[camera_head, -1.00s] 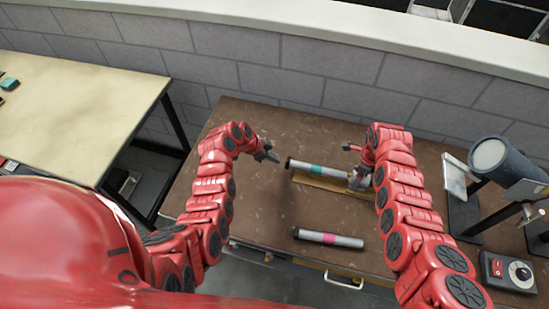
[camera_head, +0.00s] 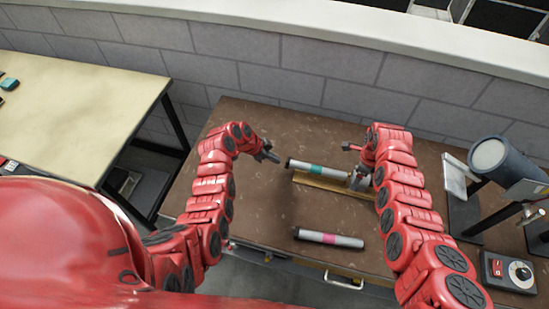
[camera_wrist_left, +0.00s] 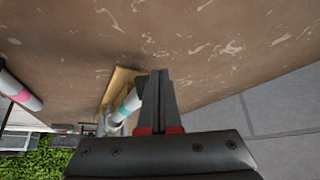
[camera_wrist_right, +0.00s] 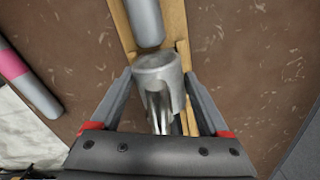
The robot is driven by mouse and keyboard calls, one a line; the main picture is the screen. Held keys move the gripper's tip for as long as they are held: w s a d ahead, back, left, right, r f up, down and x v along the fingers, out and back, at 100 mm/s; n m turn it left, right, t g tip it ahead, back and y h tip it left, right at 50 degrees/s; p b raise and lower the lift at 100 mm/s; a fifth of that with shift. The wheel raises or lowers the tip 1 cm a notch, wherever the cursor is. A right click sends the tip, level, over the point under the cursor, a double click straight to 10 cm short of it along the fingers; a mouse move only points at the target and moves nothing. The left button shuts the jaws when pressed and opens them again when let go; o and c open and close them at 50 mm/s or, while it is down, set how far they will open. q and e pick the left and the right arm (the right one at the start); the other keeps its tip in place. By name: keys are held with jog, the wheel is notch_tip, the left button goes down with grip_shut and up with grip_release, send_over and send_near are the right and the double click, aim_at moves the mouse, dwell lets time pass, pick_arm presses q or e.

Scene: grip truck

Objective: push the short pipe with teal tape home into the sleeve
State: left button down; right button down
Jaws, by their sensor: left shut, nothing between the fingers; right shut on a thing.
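The short pipe with teal tape (camera_head: 303,165) lies in a wooden cradle (camera_head: 333,185) on the brown bench, its dark end facing left. My left gripper (camera_head: 272,156) is shut and empty, just left of that dark end. In the left wrist view its fingers (camera_wrist_left: 158,75) are together beside the pipe (camera_wrist_left: 130,103); whether they touch it I cannot tell. My right gripper (camera_wrist_right: 158,95) is shut on the grey metal sleeve (camera_wrist_right: 157,72). In the right wrist view the pipe's grey end (camera_wrist_right: 146,25) faces the sleeve's mouth and appears just short of it.
A pipe with pink tape (camera_head: 328,238) lies nearer the bench's front edge. At the right stand a dark cylinder on a stand (camera_head: 505,160) and a control box with a knob (camera_head: 508,271). A grey block wall (camera_head: 330,90) runs behind the bench. A pale table (camera_head: 75,110) is at left.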

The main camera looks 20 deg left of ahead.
aim_at(296, 164)
pick_arm(q)
jog(key=shift+d, duration=0.15)
pick_arm(e)
jog(key=shift+s+f, duration=0.1)
jog(key=shift+s, duration=0.05)
pick_arm(q)
jog(key=shift+d, duration=3.45)
jog(key=shift+d, duration=0.2)
jog(key=shift+a, duration=0.15)
jog(key=shift+a+r, duration=0.55)
jog(key=shift+a, duration=0.2)
jog(key=shift+a+r, duration=0.5)
jog(key=shift+a, duration=0.2)
jog(key=shift+r, duration=3.45)
pick_arm(e)
grip_release()
jog(key=shift+c, duration=0.8)
pick_arm(q)
jog(key=shift+r, duration=0.1)
pick_arm(e)
jog(key=shift+r, duration=0.2)
